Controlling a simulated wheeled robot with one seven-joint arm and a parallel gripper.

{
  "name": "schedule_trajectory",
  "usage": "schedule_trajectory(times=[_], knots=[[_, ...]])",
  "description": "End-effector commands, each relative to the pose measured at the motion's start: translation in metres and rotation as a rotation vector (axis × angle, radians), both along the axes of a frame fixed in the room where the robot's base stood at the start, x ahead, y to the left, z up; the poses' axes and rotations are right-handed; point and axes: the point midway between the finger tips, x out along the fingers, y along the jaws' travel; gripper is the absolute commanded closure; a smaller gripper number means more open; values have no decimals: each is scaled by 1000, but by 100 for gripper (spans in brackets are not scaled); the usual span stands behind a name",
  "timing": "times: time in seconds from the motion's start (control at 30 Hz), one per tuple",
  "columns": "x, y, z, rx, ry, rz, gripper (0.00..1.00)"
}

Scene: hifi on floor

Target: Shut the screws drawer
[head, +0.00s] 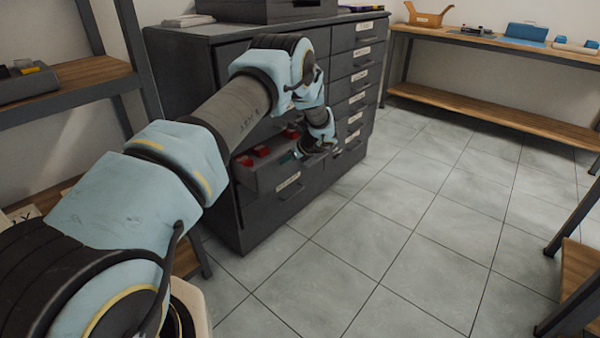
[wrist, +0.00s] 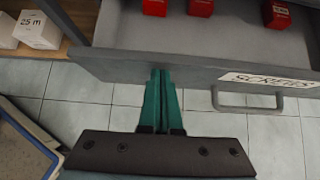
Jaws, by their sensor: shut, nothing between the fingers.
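The screws drawer (wrist: 225,72) is pulled out, with red boxes inside. Its front panel carries a label reading SCREWS and a bar handle (wrist: 247,107) to the right of my fingers in the wrist view. In the head view the open drawer (head: 250,180) is low in the dark cabinet (head: 217,215). My gripper (wrist: 162,74) is shut and empty. Its green fingertips overlap the drawer's front panel, left of the label; I cannot tell whether they touch it. In the head view my gripper (head: 297,154) is at the drawer, partly hidden by my wrist.
Other drawers on the cabinet's right column look shut. A wooden shelf unit (head: 85,72) stands left, with a white box (wrist: 38,30) on a low board. A bench (head: 480,105) stands along the back wall. Tiled floor (head: 400,230) in front of the cabinet is clear.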

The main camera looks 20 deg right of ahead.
Motion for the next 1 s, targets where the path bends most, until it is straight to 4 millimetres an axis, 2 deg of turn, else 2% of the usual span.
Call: schedule_trajectory(times=[0.1,0.3,0.5,0.7,1.0], knots=[[26,15,-4,-2,-3,4,100],[65,37,-4,-1,-2,4,100],[93,51,-2,-1,-2,1,100],[107,60,-1,0,0,0,100],[113,63,1,1,-2,0,100]])
